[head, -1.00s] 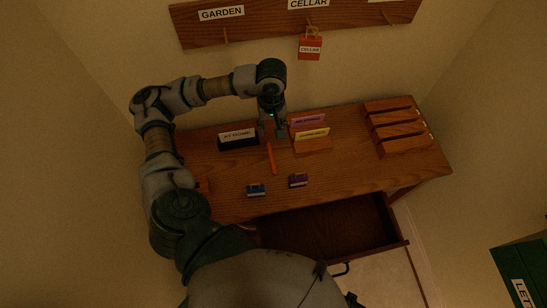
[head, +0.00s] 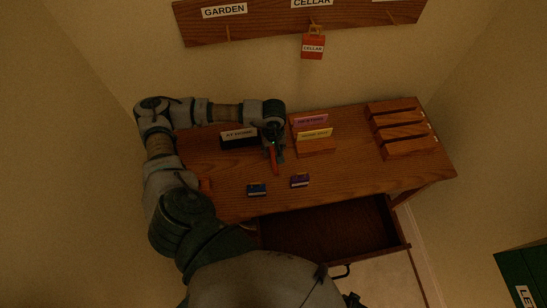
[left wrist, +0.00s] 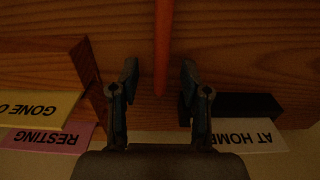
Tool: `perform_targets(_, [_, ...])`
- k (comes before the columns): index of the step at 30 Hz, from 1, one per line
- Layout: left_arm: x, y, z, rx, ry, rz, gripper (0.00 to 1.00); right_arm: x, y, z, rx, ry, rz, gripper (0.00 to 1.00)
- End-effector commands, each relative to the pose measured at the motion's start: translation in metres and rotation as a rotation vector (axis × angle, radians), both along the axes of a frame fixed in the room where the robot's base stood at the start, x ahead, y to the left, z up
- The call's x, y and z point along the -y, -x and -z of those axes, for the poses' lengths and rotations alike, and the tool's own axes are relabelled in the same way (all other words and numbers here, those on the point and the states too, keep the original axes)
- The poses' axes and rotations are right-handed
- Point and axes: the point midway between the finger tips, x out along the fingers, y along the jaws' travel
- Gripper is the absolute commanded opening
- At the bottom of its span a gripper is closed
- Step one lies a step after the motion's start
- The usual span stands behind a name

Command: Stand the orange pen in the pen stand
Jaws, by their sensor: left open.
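The orange pen (head: 275,163) lies on the desk, its far end under my left gripper (head: 272,148). In the left wrist view the pen (left wrist: 163,45) runs between the two spread fingers of the left gripper (left wrist: 159,75), with a gap on each side. The left gripper is open and low over the desk, pointing down. An orange-red thing (head: 204,184) at the desk's left is mostly hidden by my arm; I cannot tell whether it is the pen stand. A small dark part at the head view's bottom edge may be my right gripper (head: 352,299).
A black sign block (head: 238,143) stands left of the gripper, a wooden card holder (head: 316,148) right of it. Blue (head: 257,189) and purple (head: 300,180) small items lie in front. A slatted wooden rack (head: 405,148) stands right. The drawer (head: 330,232) is open.

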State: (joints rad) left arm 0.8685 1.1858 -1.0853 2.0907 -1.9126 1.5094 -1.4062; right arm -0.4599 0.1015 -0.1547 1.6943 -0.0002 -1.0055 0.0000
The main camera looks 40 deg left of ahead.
Motion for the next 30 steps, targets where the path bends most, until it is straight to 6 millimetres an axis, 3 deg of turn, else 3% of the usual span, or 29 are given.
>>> perform_targets(5, [-0.003,0.001,0.023,-0.002,0.002,0.0,0.46,0.002,0.003,0.001,-0.008,0.004,0.0,0.4])
perform_targets(12, [-0.003,0.0,0.025,0.0,0.003,-0.001,0.46,0.001,-0.001,-0.003,0.002,0.002,0.0,0.4])
perform_targets(13, [-0.003,0.0,0.025,0.0,0.003,-0.001,0.44,0.001,-0.002,-0.004,0.003,0.001,0.0,0.4])
perform_targets(18, [-0.003,0.0,0.025,0.0,0.002,-0.001,0.01,0.001,-0.002,-0.004,0.005,0.001,0.0,0.4])
perform_targets(30, [-0.003,0.0,0.023,0.001,0.002,-0.001,0.0,0.001,0.001,-0.001,-0.005,0.003,0.0,0.4])
